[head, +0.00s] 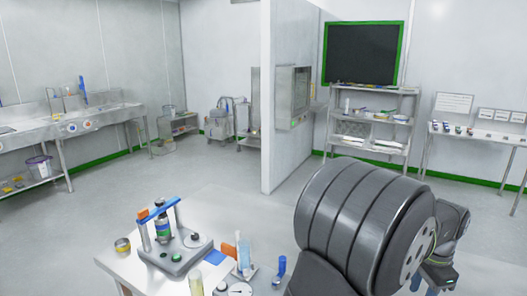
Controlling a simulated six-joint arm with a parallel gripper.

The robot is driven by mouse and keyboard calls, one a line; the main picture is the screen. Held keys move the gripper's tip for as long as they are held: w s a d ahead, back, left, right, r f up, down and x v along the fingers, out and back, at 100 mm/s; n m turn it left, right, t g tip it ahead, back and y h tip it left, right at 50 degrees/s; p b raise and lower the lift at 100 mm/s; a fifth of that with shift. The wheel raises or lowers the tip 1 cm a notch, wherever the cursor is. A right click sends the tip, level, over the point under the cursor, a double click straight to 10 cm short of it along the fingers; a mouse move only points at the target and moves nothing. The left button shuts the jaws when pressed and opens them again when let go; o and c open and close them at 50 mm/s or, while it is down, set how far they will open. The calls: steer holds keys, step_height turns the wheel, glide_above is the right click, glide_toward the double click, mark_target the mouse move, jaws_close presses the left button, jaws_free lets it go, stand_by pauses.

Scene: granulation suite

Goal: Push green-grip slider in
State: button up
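I cannot pick out a green-grip slider for certain. On the near steel table, a press-like device (178,250) with a blue top bar has a green band around its upright middle part and a green round spot on its base. A small green spot (293,122) also shows low on the wall-mounted steel cabinet (300,92) at the partition. What seems to be my gripper (440,277) is at the bottom right, mostly hidden by my grey arm. It is well to the right of the device. Its fingers are not clear.
The near table (128,268) also holds a brass-coloured cup (122,245), a round dial (240,290) and clear cylinders. A partition wall (295,160) stands behind. A shelf rack (374,127) and a side table (480,136) line the back. Open floor lies left of centre.

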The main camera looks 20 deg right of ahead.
step_height(320, 180, down, 12)
steer(key=n, duration=1.1)
stand_by(2.0)
jaws_close()
steer(key=shift+r, duration=0.1)
